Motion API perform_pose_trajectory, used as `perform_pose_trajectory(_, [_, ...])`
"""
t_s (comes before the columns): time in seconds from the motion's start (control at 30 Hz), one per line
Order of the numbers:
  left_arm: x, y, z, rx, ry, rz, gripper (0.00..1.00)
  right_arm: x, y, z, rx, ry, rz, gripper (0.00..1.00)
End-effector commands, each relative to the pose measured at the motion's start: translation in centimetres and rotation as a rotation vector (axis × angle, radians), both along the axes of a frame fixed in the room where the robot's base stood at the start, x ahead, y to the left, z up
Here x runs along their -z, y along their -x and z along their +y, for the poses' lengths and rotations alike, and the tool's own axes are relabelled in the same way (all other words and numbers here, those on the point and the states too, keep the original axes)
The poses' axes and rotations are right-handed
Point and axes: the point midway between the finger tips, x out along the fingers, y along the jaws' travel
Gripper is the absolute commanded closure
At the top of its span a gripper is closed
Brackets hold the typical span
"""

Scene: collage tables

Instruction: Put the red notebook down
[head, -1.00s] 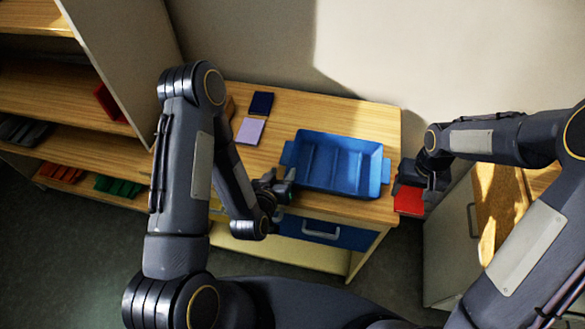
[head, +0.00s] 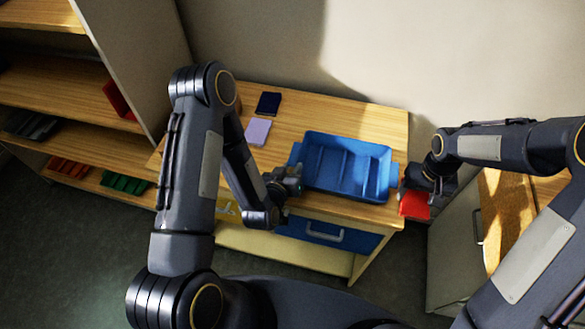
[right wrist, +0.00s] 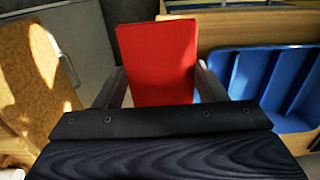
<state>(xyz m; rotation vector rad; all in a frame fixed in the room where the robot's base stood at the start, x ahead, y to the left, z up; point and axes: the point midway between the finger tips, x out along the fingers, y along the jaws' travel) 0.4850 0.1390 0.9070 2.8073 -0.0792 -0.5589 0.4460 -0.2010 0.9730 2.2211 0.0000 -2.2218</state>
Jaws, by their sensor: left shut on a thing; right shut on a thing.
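The red notebook (head: 414,206) is in my right gripper (head: 430,186), at the front right corner of the table (head: 375,122). In the right wrist view the notebook (right wrist: 157,58) stands out between the two fingers (right wrist: 158,88), which are shut on it. I cannot tell whether it touches the table. The blue tray (head: 345,168), with dividers inside, sits on the table to the left of the notebook. My left gripper (head: 290,178) is at the tray's left end and appears shut on its edge; the fingertips are partly hidden.
A dark blue notebook (head: 269,103) and a lilac notebook (head: 257,131) lie at the table's back left. A shelf unit (head: 60,97) with red, green and dark items stands left. A cabinet (head: 455,250) stands right, across a gap. The table's back right is clear.

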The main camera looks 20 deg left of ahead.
Motion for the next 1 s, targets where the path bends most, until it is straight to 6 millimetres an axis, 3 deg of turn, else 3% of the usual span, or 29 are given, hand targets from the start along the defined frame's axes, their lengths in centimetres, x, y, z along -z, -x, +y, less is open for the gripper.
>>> perform_pose_trajectory(0.17, [0.0, 0.0, 0.0, 0.001, -0.001, -0.001, 1.00, -0.5, -1.7, 1.9, -0.047, 0.003, -0.005, 0.59])
perform_pose_trajectory(0.27, [0.0, 0.0, 0.0, 0.001, -0.001, -0.001, 1.00, -1.2, -3.9, 4.8, -0.116, 0.008, -0.009, 0.59])
perform_pose_trajectory(0.4, [0.0, 0.0, 0.0, 0.000, -0.001, -0.001, 1.00, -2.7, -6.8, 10.3, -0.228, 0.010, -0.010, 0.59])
perform_pose_trajectory(0.63, [0.0, 0.0, 0.0, 0.000, -0.001, -0.001, 1.00, -4.6, -8.8, 17.5, -0.360, 0.003, -0.005, 0.59])
perform_pose_trajectory(0.77, [0.0, 0.0, 0.0, 0.000, -0.001, -0.001, 1.00, -4.6, -9.0, 19.1, -0.389, 0.002, 0.000, 0.59])
perform_pose_trajectory(1.0, [0.0, 0.0, 0.0, 0.000, -0.001, -0.001, 1.00, -0.4, -8.9, 19.4, -0.395, 0.001, 0.004, 0.59])
